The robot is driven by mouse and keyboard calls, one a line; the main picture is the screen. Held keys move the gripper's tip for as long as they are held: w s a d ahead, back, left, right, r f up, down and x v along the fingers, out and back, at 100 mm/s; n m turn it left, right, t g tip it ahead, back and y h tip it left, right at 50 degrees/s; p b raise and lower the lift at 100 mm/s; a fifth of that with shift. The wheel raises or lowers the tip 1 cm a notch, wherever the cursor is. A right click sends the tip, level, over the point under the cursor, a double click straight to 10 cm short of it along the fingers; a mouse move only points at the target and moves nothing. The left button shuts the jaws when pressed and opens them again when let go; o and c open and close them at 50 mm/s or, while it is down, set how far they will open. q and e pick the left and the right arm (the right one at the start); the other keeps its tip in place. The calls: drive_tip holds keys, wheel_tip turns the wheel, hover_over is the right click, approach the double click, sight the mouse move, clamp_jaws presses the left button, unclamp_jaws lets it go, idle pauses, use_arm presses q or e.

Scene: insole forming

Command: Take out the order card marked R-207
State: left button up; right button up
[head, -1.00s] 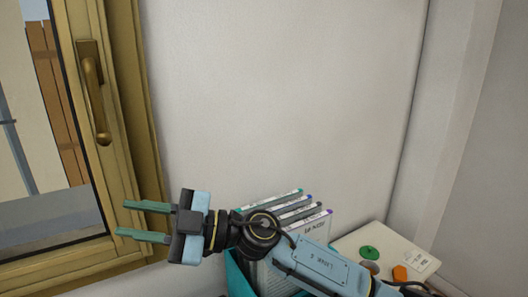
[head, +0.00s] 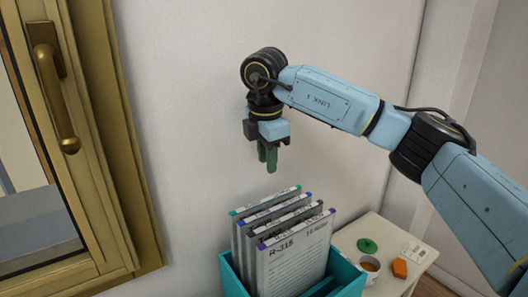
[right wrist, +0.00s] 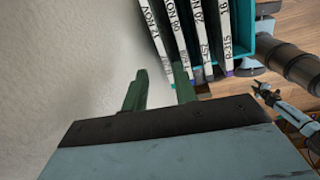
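Several order cards stand upright in a teal box (head: 347,277) in the head view. The front card (head: 297,262) reads R-315 and has a purple corner. The cards behind (head: 270,207) show only top strips with green, blue and dark corners. I cannot read R-207 on any. In the right wrist view their label edges (right wrist: 196,42) show at the top. My right gripper (head: 267,170) is empty above the rear cards, fingers down. Its fingers stand apart in the wrist view (right wrist: 159,88). A small arm end (right wrist: 264,90) at the wrist view's right looks like my left gripper; its state is unclear.
A pale table (head: 412,275) beside the box holds a green disc (head: 367,246), a round cup (head: 370,264), an orange block (head: 400,268) and a white label (head: 415,250). A wall (head: 190,110) rises close behind the cards. A window frame (head: 115,150) is at the left.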

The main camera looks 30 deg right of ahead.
drive_tip(key=f, duration=0.4)
drive_tip(key=w+f, duration=0.1)
drive_tip(key=f, duration=0.3)
drive_tip(key=d+f, duration=0.1)
drive_tip(key=f, duration=0.3)
drive_tip(key=shift+w, duration=0.35)
clamp_jaws()
wheel_tip(320, 180, up, 21)
drive_tip(key=p, duration=1.2)
drive_tip(key=shift+r+p, duration=0.15)
drive_tip(key=shift+p, duration=0.25)
wheel_tip(320, 180, up, 8)
drive_tip(key=p, duration=0.5)
hover_over(268, 199)
drive_tip(key=shift+a+r, duration=0.1)
drive_tip(key=shift+r, duration=2.85)
